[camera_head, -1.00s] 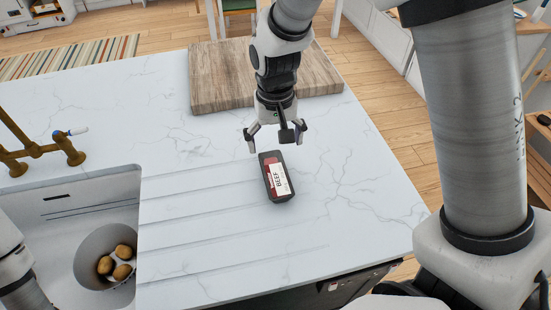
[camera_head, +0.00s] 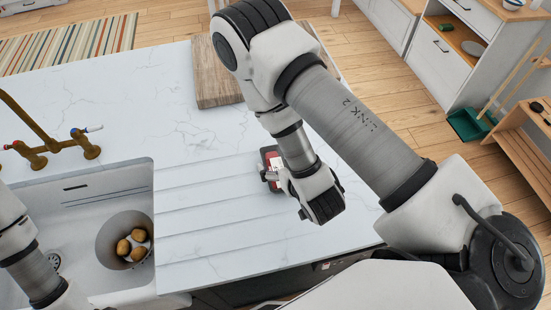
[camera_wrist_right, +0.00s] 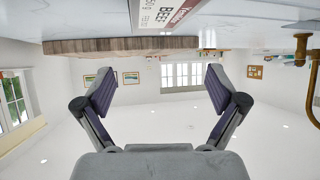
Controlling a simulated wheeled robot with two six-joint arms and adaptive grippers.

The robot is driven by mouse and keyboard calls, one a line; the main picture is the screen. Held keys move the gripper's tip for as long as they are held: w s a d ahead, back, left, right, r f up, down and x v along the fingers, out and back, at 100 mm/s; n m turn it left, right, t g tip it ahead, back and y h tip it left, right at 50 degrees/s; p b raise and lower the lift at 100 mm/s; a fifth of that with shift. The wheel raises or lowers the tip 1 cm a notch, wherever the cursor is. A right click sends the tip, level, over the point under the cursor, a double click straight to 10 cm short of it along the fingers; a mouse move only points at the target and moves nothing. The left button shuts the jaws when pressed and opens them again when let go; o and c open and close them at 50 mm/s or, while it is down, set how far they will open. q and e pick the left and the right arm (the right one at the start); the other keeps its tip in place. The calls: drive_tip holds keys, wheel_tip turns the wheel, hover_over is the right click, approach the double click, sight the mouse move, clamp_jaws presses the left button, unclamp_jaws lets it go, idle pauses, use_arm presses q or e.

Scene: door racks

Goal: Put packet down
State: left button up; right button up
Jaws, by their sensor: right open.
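The packet is a dark tray with a red and white BEEF label (camera_head: 271,158). It lies on the white marble counter (camera_head: 215,215) and is partly hidden behind my right gripper. In the right wrist view the packet (camera_wrist_right: 165,14) shows at the top edge, beyond the fingers and apart from them. My right gripper (camera_head: 268,176) is at the near side of the packet in the head view. In the right wrist view its fingers (camera_wrist_right: 160,90) are spread, with nothing between them. My left arm shows at the left edge; its gripper is out of view.
A wooden board (camera_head: 215,85) lies at the back of the counter, partly behind my right arm. A sink (camera_head: 85,205) at the left holds a bowl (camera_head: 108,240) with potatoes, near a brass tap (camera_head: 55,145). The counter left of the packet is clear.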

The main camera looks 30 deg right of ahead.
sight(276, 167)
drive_tip(key=shift+g, duration=0.6)
drive_tip(key=s+f, duration=0.3)
drive_tip(key=shift+s+a, duration=0.1)
drive_tip(key=shift+s, duration=0.05)
drive_tip(key=b+x, duration=0.2)
drive_tip(key=b, duration=0.1)
drive_tip(key=shift+s+f, duration=0.1)
drive_tip(key=shift+f, duration=0.15)
drive_tip(key=b+x, duration=0.2)
drive_tip(key=b, duration=0.1)
drive_tip(key=w, duration=0.1)
drive_tip(key=w+f+p, duration=0.1)
drive_tip(key=w, duration=0.1)
drive_tip(key=shift+w+f, duration=0.1)
drive_tip(key=shift+f, duration=0.15)
use_arm(q)
wheel_tip(276, 167, down, 4)
use_arm(e)
drive_tip(key=c, duration=1.5)
drive_tip(key=shift+c, duration=0.2)
drive_tip(key=shift+c, duration=0.7)
